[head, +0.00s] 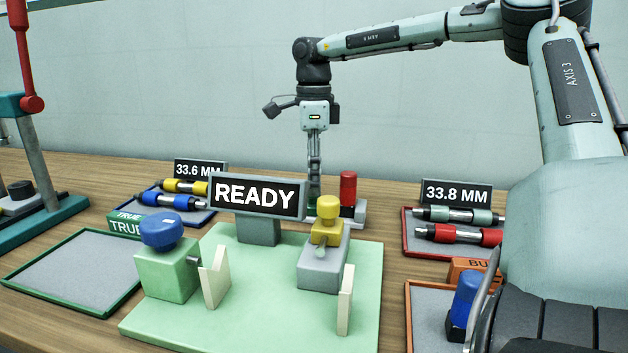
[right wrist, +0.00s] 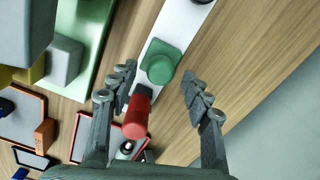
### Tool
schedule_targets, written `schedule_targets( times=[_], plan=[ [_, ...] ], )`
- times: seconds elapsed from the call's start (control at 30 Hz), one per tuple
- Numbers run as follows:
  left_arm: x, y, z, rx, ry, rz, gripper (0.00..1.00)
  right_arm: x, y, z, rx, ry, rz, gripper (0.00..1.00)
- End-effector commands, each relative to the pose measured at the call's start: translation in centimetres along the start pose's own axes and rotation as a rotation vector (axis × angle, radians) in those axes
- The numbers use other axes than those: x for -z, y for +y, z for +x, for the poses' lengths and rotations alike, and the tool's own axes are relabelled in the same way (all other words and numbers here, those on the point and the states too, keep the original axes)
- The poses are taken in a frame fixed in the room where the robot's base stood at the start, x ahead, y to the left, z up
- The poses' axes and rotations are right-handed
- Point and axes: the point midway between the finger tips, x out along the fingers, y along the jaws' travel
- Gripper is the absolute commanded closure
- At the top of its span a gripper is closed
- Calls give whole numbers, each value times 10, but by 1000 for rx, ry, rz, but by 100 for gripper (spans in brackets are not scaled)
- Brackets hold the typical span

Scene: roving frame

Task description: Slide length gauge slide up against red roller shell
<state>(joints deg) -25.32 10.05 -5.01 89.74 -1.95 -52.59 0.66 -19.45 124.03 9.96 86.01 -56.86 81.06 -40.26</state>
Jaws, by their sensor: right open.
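The red roller shell (head: 348,188) stands upright on the length gauge behind the READY sign. In the right wrist view the red shell (right wrist: 136,116) is below centre, by a dark grey block on a pale rail (right wrist: 163,33). The green gauge slide (right wrist: 163,63) sits on that rail, with a gap between it and the shell. In the head view the slide is mostly hidden behind the yellow knob and sign. My right gripper (right wrist: 161,82) is open and empty, pointing down over the gauge, its fingers on either side of the rail. My left gripper is out of view.
A green fixture plate (head: 254,317) with the READY sign (head: 256,195) stands in front. Trays with rollers lie left (head: 195,217) and right (head: 418,247). An empty grey tray (head: 75,272) is at front left. A blue roller (head: 465,299) stands at front right.

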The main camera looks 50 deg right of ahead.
Motion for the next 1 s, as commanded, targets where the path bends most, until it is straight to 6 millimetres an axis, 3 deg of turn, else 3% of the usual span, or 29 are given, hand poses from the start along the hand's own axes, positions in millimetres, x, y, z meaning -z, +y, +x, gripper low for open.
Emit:
schedule_targets(
  times=[0.2, 0.4, 0.8, 1.0],
  plan=[
    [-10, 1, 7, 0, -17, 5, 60, 0, 0, 12, 0, 0, 1, 51],
    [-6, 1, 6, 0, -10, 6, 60, 0, 0, 12, 1, 0, 1, 51],
    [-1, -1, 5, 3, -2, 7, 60, 0, 0, 11, 1, 0, 1, 100],
    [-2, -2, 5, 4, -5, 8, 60, 0, 0, 11, 1, 0, 1, 100]
  ],
)
